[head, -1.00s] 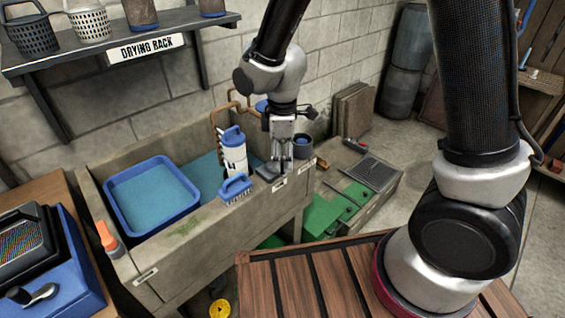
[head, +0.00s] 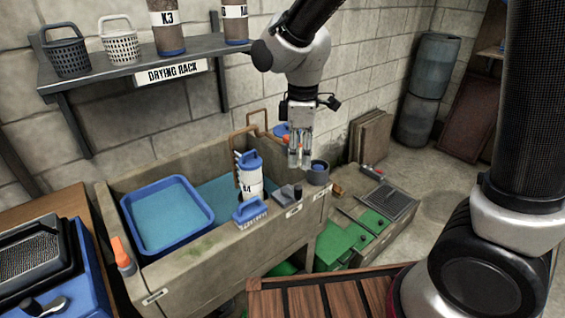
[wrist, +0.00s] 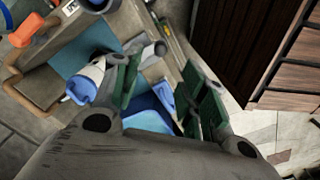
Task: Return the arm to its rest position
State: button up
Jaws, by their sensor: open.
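My gripper (head: 300,152) points down above the right end of the concrete sink (head: 222,238) in the head view. It is open, with no object visible between its fingers. In the wrist view the two fingers (wrist: 165,95) are spread apart. A small grey object with a dark knob (head: 286,194) sits on the sink's front rim below my gripper, apart from it. A white canister with a blue lid (head: 250,178) stands to the left of my gripper. A blue-handled brush (head: 250,210) rests on the front rim.
A blue tray (head: 168,216) sits in the sink's left part. The drying rack shelf (head: 130,72) holds baskets and canisters at upper left. A dark round pot (head: 318,174) stands beside the sink's right end. Green-topped boxes (head: 338,243) lie to the right. A slatted wooden surface (head: 335,297) is in front.

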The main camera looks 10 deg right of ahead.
jog(key=s+d+r+m+t, duration=0.1)
jog(key=s+d+r+m, duration=0.3)
jog(key=d, duration=0.4)
jog(key=s+d+r+m+t, duration=0.2)
jog(key=s+d+r+m, duration=0.3)
jog(key=d, duration=0.4)
jog(key=s+d+r+m+t, duration=0.1)
jog(key=s+d+r+m, duration=0.3)
jog(key=d, duration=0.5)
jog(key=s+m, duration=0.2)
jog(key=shift+s+r+m, duration=0.15)
jog(key=shift+m, duration=0.25)
jog(key=shift+d, duration=0.1)
